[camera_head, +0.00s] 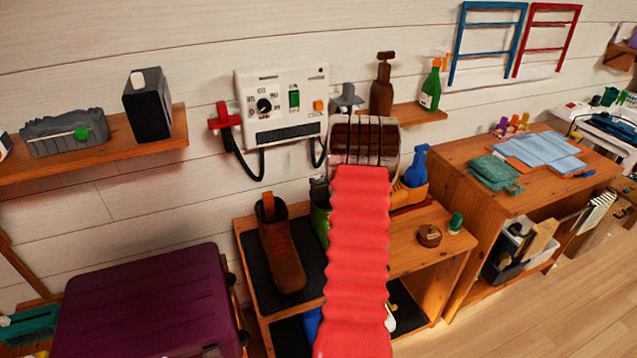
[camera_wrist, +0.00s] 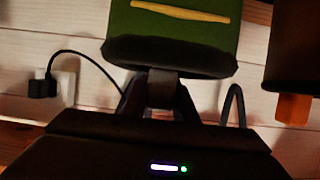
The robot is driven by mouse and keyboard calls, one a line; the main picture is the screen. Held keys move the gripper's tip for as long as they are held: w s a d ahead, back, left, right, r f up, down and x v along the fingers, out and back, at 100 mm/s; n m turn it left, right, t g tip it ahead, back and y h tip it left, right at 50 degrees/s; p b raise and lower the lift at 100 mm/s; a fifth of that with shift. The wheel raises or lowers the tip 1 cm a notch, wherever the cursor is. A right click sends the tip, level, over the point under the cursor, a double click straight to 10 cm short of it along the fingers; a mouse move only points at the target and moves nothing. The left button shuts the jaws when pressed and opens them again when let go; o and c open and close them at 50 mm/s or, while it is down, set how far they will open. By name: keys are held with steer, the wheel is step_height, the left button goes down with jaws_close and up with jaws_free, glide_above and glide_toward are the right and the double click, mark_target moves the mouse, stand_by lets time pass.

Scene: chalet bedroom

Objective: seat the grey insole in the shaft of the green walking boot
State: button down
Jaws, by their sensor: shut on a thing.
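The green walking boot (camera_head: 321,219) stands on the bench, mostly hidden behind my red arm. In the wrist view, which looks upside down, the green boot (camera_wrist: 172,30) fills the top, with its dark collar towards my gripper. My gripper (camera_wrist: 161,98) is shut on the grey insole (camera_wrist: 162,88), a short dark grey strip between the fingers. The insole's far end meets the boot's dark collar. I cannot tell how far it is inside the shaft.
A brown boot (camera_head: 281,250) with an orange insole stands close left of the green boot. A white control box (camera_head: 283,105) with cables hangs on the wall behind. A purple suitcase (camera_head: 150,305) is at lower left. A round wooden tin (camera_head: 429,236) sits on the bench at right.

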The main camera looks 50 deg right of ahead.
stand_by(0.3)
steer(key=c, duration=1.4)
jaws_free()
steer(key=shift+s+a+r, duration=0.2)
steer(key=shift+s+r, duration=0.1)
steer(key=shift+s, duration=0.05)
steer(key=v, duration=1.1)
steer(key=shift+s, duration=0.1)
steer(key=shift+f, duration=0.1)
